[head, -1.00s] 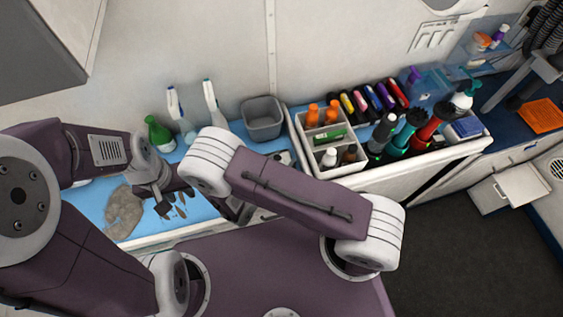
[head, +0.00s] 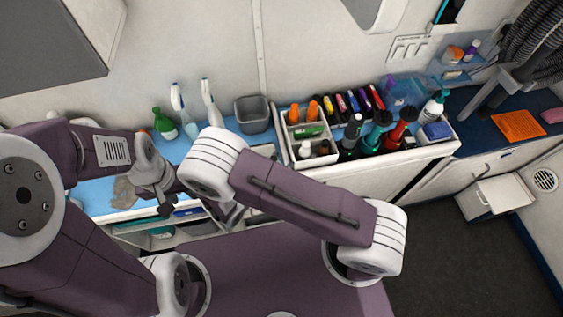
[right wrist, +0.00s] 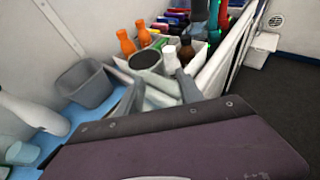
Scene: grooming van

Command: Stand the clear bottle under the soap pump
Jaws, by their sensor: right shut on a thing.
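In the right wrist view my right gripper (right wrist: 160,92) is shut on a greyish, see-through vessel (right wrist: 146,62) with a round top, apparently the clear bottle. It is held upright between the fingers, and its lower part is partly hidden. My purple arm link hides that gripper in the head view. My left gripper (head: 166,207) is at the counter's front edge; its jaw opening is unclear. A white bottle with a teal pump-like top (head: 434,105) stands at the caddy's right end; I cannot tell whether it is the soap pump.
A divided white caddy (head: 395,158) holds orange-capped bottles, clippers and dryers. A grey bin (head: 252,114), white spray bottles (head: 211,103) and a green bottle (head: 164,122) stand along the wall. An orange mat (head: 518,125) lies on dark-blue counter at right, with some free room around it.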

